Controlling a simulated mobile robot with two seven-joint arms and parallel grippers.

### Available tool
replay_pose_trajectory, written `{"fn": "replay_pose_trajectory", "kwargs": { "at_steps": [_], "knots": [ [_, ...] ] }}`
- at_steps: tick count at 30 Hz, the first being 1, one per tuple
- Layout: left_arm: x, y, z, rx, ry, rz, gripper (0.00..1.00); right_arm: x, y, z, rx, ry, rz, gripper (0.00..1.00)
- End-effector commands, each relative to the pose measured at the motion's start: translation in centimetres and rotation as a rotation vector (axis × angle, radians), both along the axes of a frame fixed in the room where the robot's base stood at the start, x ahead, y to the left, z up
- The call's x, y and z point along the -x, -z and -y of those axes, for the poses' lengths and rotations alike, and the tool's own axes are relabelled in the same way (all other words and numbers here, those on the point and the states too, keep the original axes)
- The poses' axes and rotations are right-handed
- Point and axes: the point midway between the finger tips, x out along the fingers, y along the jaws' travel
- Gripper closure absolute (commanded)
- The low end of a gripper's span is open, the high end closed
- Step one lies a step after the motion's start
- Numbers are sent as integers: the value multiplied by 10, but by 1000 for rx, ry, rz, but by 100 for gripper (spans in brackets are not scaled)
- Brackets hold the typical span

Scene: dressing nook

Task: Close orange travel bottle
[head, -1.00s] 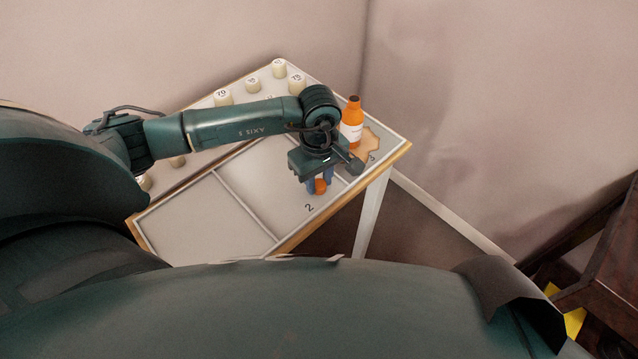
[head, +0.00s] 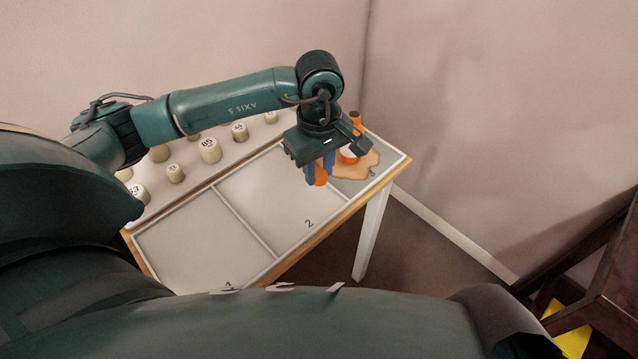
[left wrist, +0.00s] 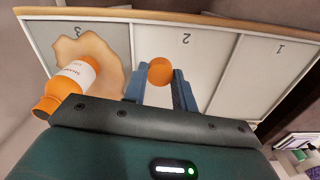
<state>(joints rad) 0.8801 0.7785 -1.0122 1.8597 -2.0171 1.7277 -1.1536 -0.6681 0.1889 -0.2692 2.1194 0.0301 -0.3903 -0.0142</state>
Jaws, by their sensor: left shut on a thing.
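The orange travel bottle (head: 355,118) stands open in compartment 3 of the white table, partly hidden behind my left gripper in the head view. In the left wrist view the bottle (left wrist: 72,77), with its white label, is left of the fingers. My left gripper (head: 320,170) is shut on the round orange cap (head: 321,178), with its blue fingers on either side of it. In the left wrist view the cap (left wrist: 160,71) sits at the fingertips, above the table and apart from the bottle. My right gripper is not in view.
A tan, puddle-shaped patch (head: 366,164) lies around the bottle in compartment 3. The table's compartments 2 (head: 285,195) and 1 look empty. Several cream numbered cylinders (head: 209,150) stand along the back strip. Dark wooden furniture (head: 605,290) is at the far right.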

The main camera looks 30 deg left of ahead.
Motion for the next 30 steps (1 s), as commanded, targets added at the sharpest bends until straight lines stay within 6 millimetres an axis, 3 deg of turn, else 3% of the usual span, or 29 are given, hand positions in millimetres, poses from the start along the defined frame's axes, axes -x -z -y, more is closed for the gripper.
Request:
{"fn": "replay_pose_trajectory", "kwargs": {
  "at_steps": [6,19,23,30],
  "knots": [
    [0,-16,0,-1,1,0,94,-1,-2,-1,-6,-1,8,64],
    [2,-19,1,-1,59,3,94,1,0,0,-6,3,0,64],
    [9,-27,5,0,285,6,94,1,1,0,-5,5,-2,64],
    [29,-45,13,-3,829,6,94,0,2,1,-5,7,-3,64]
  ]
}}
